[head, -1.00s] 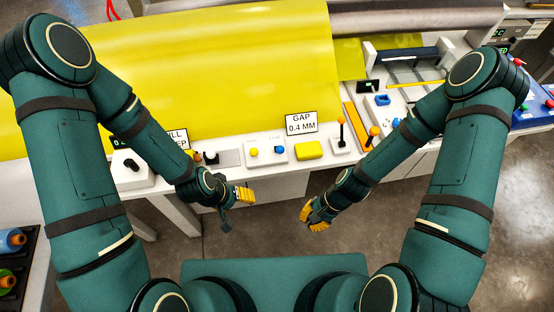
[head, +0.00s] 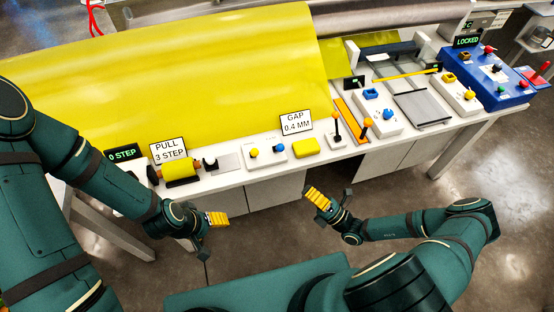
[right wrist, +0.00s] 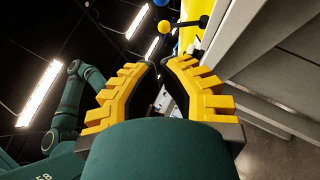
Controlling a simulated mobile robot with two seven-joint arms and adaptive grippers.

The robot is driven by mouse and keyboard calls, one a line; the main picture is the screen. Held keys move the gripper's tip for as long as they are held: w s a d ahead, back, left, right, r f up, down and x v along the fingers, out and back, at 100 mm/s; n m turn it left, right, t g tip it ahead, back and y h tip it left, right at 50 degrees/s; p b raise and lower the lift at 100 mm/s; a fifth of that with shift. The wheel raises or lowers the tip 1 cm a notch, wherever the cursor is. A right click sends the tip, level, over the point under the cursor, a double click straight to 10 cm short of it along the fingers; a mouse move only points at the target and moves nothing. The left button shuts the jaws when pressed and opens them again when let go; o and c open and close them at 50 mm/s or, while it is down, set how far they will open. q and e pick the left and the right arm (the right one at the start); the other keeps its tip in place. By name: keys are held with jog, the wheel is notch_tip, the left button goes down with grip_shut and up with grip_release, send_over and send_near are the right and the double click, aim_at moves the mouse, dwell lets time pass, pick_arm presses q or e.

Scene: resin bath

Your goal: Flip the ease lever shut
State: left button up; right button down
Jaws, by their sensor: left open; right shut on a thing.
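No control is labelled as the ease lever. In the head view a black lever with an orange knob (head: 335,117) stands upright on a small white base. A lever with an orange ball (head: 367,124) is right of it; I cannot tell which is the ease lever. My left gripper (head: 221,232) is open and empty in front of the bench's left half. My right gripper (head: 334,194) is in the air in front of the bench, below the levers and touching neither. Its yellow-padded fingers (right wrist: 161,68) show in the right wrist view, with no held thing visible.
The white bench carries a yellow sheet (head: 170,90), signs reading "PULL 3 STEP" (head: 169,151) and "GAP 0.4 MM" (head: 296,122), and a yellow block (head: 306,146). A blue panel (head: 497,82) with a "LOCKED" display is at the far right. Floor in front is open.

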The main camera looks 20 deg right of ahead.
aim_at(281, 151)
jog(key=d+m+t+h, duration=0.1)
jog(key=d+m+t, duration=0.1)
jog(key=shift+w+d+f+m+h, duration=0.1)
jog(key=shift+m+h, duration=0.2)
jog(key=shift+h, duration=0.1)
jog(key=x, duration=1.4)
jog(key=shift+p, duration=0.35)
